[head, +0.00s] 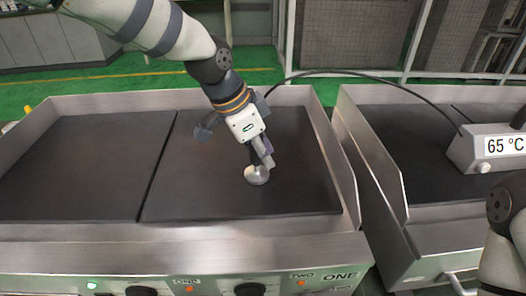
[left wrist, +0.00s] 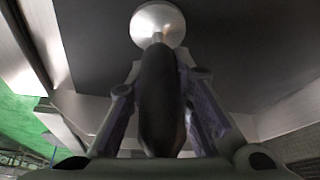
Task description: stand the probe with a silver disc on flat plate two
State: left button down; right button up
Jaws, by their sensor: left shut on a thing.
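The probe has a silver disc (head: 257,175) at its lower end and a dark handle. My left gripper (head: 262,152) is shut on the handle, with the disc below it over the right-hand dark plate (head: 300,190) of the near griddle. A "TWO" label is on the front panel below this plate. I cannot tell whether the disc touches the plate. In the left wrist view the black handle (left wrist: 160,100) lies between the fingers and the round silver disc (left wrist: 158,24) is beyond it. My right gripper is out of view.
A meter box (head: 492,147) reading 65 °C sits on the second griddle (head: 400,130) at right; a black cable (head: 375,74) arches from it towards the probe. Raised metal walls edge the griddles. The left-hand plate (head: 80,165) is bare.

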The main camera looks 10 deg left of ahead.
pick_arm(q)
jog(key=shift+f, duration=0.15)
jog(key=c, duration=1.4)
grip_release()
jog(key=shift+c, duration=0.2)
jog(key=p+v, duration=0.1)
jog(key=v, duration=1.1)
jog(key=shift+r, duration=0.2)
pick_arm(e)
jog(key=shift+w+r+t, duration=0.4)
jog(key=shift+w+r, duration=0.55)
